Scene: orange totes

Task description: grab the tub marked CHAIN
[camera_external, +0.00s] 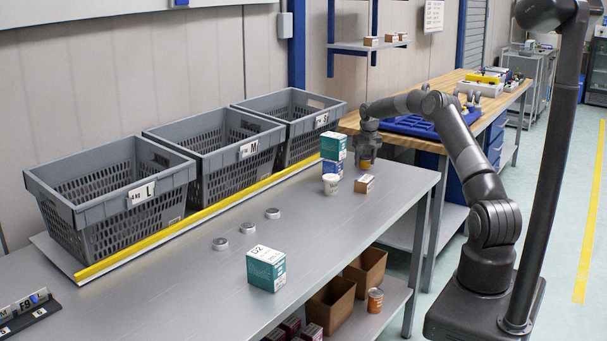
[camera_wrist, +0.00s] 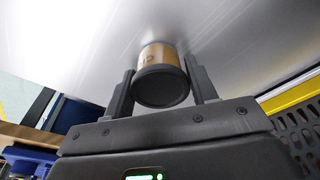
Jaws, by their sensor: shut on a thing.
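A small brown-orange tub with a dark lid (camera_wrist: 162,85) sits between the two fingers of my gripper (camera_wrist: 161,88) in the wrist view. The fingers press on its sides, so my gripper is shut on it. Part of a label shows on the tub, but I cannot read the word. In the external view my gripper (camera_external: 366,156) points down over the far right part of the grey table, with the brown tub (camera_external: 366,163) just under it. I cannot tell whether the tub touches the table.
Another green-white box (camera_external: 266,269) and several flat discs (camera_external: 248,228) lie nearer. Grey crates (camera_external: 115,190) line the back behind a yellow edge (camera_external: 180,228).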

